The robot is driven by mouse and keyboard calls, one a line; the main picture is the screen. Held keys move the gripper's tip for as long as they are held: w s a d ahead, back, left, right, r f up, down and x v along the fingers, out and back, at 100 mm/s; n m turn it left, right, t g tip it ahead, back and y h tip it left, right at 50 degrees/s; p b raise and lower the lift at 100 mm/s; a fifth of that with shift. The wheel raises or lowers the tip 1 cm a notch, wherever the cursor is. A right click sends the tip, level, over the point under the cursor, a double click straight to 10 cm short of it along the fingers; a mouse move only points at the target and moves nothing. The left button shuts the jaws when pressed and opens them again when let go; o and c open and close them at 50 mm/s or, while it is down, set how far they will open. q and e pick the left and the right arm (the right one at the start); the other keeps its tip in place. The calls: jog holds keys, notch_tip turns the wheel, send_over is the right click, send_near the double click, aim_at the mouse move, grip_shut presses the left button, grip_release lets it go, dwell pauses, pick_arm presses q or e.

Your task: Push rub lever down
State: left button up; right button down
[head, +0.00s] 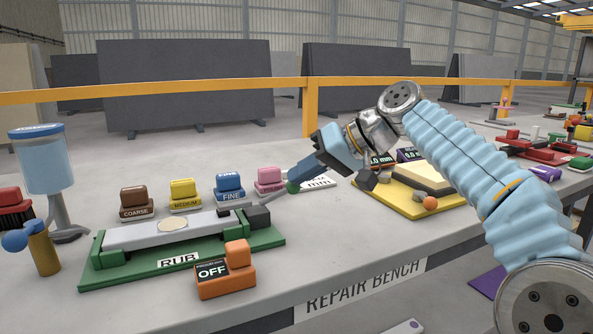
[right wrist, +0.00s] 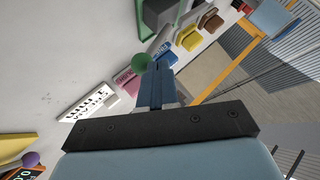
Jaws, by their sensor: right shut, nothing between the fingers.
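The green RUB station (head: 130,272) lies on the bench with a grey slab (head: 150,234) clamped on it and a pale round spot on the slab. A dark block (head: 258,217) stands at its right end. The rub lever is a thin grey bar rising to the right from there, ending in a green ball knob (head: 293,187). The knob also shows in the right wrist view (right wrist: 142,62). My right gripper (head: 297,181) is shut and empty, its blue fingertips at the knob; whether they touch it I cannot tell. My left gripper is not in view.
An orange OFF switch block (head: 222,281) stands in front of the station. Brown COARSE (head: 136,203), yellow MEDIUM (head: 184,195), blue FINE (head: 229,188) and pink (head: 269,179) blocks line up behind. A yellow tray (head: 400,203) with stones is to the right.

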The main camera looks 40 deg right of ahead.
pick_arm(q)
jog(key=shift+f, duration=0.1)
pick_arm(e)
jog(key=shift+d+f, duration=0.2)
jog(key=shift+f, duration=0.1)
jog(key=shift+s+f, duration=0.1)
jog(key=shift+f, duration=0.05)
